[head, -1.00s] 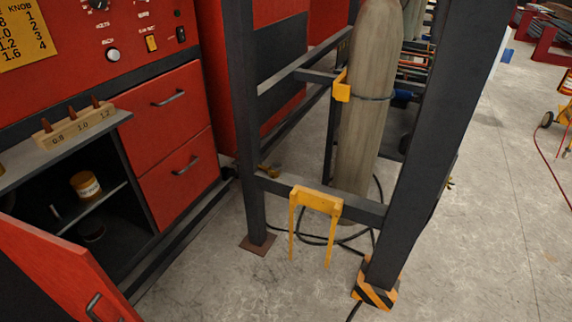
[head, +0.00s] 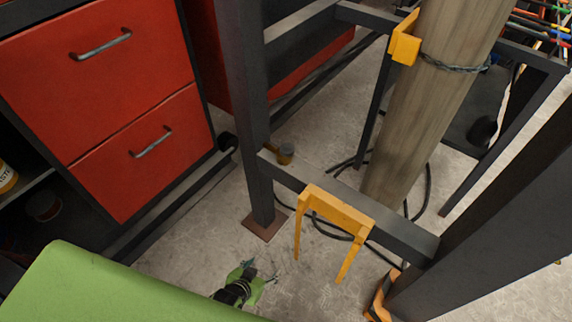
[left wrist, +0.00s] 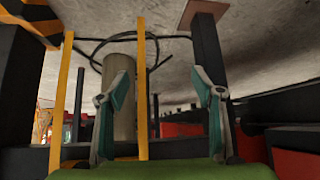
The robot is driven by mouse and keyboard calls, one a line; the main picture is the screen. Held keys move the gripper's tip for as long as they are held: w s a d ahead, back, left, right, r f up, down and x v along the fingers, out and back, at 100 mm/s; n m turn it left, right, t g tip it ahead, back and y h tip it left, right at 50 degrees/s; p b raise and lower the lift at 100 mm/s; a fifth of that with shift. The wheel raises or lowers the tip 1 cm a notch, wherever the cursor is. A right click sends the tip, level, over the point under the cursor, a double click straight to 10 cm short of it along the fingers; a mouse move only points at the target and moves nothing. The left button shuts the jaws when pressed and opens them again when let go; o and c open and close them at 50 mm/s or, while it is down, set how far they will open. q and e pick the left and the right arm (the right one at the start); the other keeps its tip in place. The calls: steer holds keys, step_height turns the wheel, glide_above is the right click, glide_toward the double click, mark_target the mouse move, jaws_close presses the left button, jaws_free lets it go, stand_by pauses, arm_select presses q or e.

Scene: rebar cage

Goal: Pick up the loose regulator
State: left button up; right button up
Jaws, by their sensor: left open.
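A small brass-coloured piece with a grey round end (head: 285,153), which may be the loose regulator, shows just behind the low crossbar beside the dark post; it is too small to be sure. I cannot make it out in the left wrist view. My left gripper (head: 260,270) is low in front of the post, on the near side of the crossbar and apart from that piece. In the left wrist view its two teal-padded fingers (left wrist: 160,85) are spread with nothing between them. My right gripper is not in view.
A yellow bracket (head: 340,209) hangs on the dark crossbar (head: 400,233). The dark post (head: 250,110) stands on a brown plate. Behind are a tall grey cylinder (head: 425,130) and black hose. A red drawer cabinet (head: 145,150) is left. Bare floor lies around the gripper.

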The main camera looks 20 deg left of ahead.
arm_select(q)
steer(key=w+r+t+b, duration=0.2)
steer(key=w, duration=0.4)
steer(key=n+t+b, duration=0.1)
steer(key=t+b, duration=0.7)
steer(key=b, duration=0.3)
glide_toward(283, 153)
steer(key=shift+y, duration=0.3)
steer(key=w, duration=0.3)
steer(key=w+b, duration=0.1)
steer(key=w, duration=0.2)
steer(key=shift+w+d+f, duration=0.15)
steer(key=shift+w+f, duration=0.05)
steer(key=shift+w, duration=0.5)
steer(key=shift+w+d+b, duration=0.15)
steer(key=shift+w+b, duration=0.75)
steer(key=shift+w, duration=1.65)
jaws_close()
steer(key=shift+r, duration=0.3)
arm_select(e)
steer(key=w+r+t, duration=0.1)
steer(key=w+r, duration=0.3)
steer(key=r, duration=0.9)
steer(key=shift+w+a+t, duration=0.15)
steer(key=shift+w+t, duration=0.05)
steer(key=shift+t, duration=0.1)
